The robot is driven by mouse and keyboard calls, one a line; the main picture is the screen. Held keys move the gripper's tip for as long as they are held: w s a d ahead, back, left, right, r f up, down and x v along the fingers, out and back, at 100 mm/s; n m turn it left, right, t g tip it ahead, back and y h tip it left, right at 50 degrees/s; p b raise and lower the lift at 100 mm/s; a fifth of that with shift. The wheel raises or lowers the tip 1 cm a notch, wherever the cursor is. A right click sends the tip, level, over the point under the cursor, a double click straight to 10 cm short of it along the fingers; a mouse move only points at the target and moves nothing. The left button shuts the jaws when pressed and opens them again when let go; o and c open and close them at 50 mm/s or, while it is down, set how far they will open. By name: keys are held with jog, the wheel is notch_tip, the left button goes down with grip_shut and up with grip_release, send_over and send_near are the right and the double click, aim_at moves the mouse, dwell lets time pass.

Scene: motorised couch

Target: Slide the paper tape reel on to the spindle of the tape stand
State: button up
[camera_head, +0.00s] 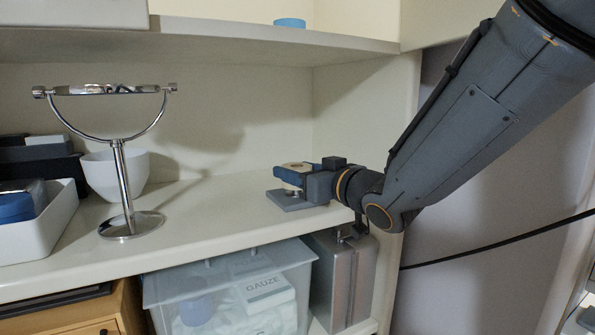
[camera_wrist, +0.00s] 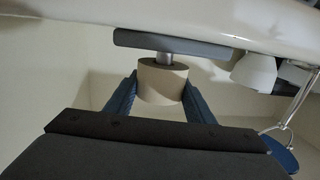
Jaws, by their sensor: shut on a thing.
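The paper tape reel (camera_wrist: 163,85) is a beige roll between the two blue fingers of my gripper (camera_wrist: 162,92), which is shut on it. In the head view the reel top (camera_head: 297,165) shows between the fingers of my gripper (camera_head: 298,174). The tape stand has a flat grey base (camera_head: 288,203) on the shelf, and the base also shows in the wrist view (camera_wrist: 190,46). A short length of its silver spindle (camera_wrist: 165,57) shows between the base and the reel. The reel is lined up with the spindle, above the base. I cannot tell how far the spindle is inside the reel.
A chrome mirror (camera_head: 122,190) and a white bowl (camera_head: 115,174) stand left on the shelf (camera_head: 215,212). A white tray (camera_head: 45,225) is at far left. An upper shelf (camera_head: 230,40) runs overhead. A clear bin (camera_head: 230,285) and metal case (camera_head: 343,280) sit below.

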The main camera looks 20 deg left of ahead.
jog(key=shift+f+b, duration=0.55)
jog(key=shift+f, duration=0.25)
jog(key=o, duration=1.2)
jog(key=shift+c, duration=0.2)
jog(key=shift+b+v, duration=0.85)
jog(key=shift+v, duration=3.1)
jog(key=shift+s, duration=0.1)
